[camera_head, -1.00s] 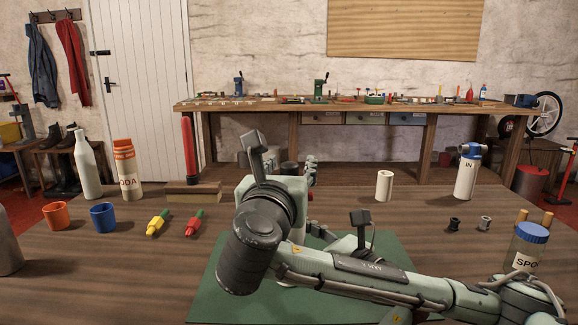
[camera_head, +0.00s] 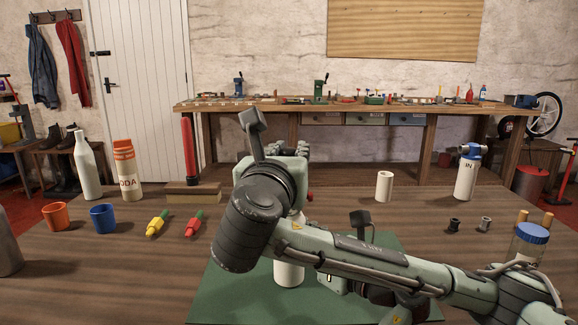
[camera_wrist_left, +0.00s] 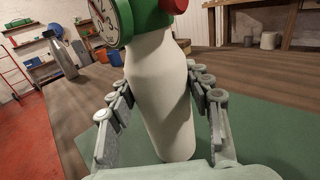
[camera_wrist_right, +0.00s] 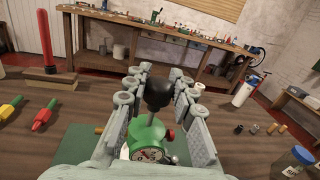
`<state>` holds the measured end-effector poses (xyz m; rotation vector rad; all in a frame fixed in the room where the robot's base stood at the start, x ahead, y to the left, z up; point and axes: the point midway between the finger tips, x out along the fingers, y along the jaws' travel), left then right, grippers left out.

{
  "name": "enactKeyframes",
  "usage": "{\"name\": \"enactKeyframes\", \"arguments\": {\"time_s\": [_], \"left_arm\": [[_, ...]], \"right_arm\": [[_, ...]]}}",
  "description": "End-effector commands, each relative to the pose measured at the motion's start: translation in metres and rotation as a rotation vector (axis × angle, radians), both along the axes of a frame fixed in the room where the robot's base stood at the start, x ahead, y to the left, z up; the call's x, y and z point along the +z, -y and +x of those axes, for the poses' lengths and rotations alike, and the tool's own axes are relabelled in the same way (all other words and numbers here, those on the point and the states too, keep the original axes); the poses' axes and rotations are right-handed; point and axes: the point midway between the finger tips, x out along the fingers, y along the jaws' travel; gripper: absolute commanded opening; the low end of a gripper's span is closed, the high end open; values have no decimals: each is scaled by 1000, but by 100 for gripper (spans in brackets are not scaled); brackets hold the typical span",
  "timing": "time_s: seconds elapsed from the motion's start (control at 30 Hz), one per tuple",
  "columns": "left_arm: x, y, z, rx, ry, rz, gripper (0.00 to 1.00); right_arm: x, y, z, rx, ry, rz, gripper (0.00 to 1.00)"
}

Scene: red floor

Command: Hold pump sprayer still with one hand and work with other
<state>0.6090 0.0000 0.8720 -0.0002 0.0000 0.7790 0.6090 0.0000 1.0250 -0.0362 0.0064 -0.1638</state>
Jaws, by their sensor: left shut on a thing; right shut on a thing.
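The pump sprayer has a white body (camera_wrist_left: 162,95), a green head (camera_wrist_right: 147,133) with a round gauge, a red knob (camera_head: 310,196) and a black pump handle (camera_wrist_right: 158,90). It stands upright on the green mat (camera_head: 235,293). My left gripper (camera_wrist_left: 160,88) is shut around the white body, one finger on each side. My right gripper (camera_wrist_right: 157,80) is shut on the black handle, above the green head. In the head view my right arm covers most of the sprayer; only the lower white body (camera_head: 289,273) and the red knob show.
Orange (camera_head: 56,215) and blue (camera_head: 103,218) cups, yellow (camera_head: 157,224) and red (camera_head: 195,224) parts and two bottles stand left. A white cylinder (camera_head: 384,186), a labelled bottle (camera_head: 465,175) and a blue-lidded jar (camera_head: 529,245) are right.

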Motion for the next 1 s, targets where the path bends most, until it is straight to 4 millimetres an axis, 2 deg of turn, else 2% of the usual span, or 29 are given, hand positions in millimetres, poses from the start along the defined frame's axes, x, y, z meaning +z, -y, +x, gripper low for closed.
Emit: {"name": "enactKeyframes", "arguments": {"time_s": [0.03, 0.2, 0.5, 0.53, 0.7, 1.0], "left_arm": [[0, 0, 0, -1, -1, 1, 5], [-1, 0, 0, -1, -2, 1, 5], [-2, 0, 0, -1, -4, 1, 5], [-2, 0, 0, -1, -4, 1, 5], [-2, 0, 0, -1, -5, 1, 5], [-2, 0, 0, 1, -4, 0, 5]], "right_arm": [[15, -1, 0, 1, 10, 4, 0], [37, -1, -1, 2, 7, 2, 0], [40, 0, -1, 3, 8, 2, 0], [40, 0, -1, 3, 8, 2, 25], [39, 0, -1, 2, 6, 2, 46], [39, 0, 0, 1, 4, 1, 48]]}}
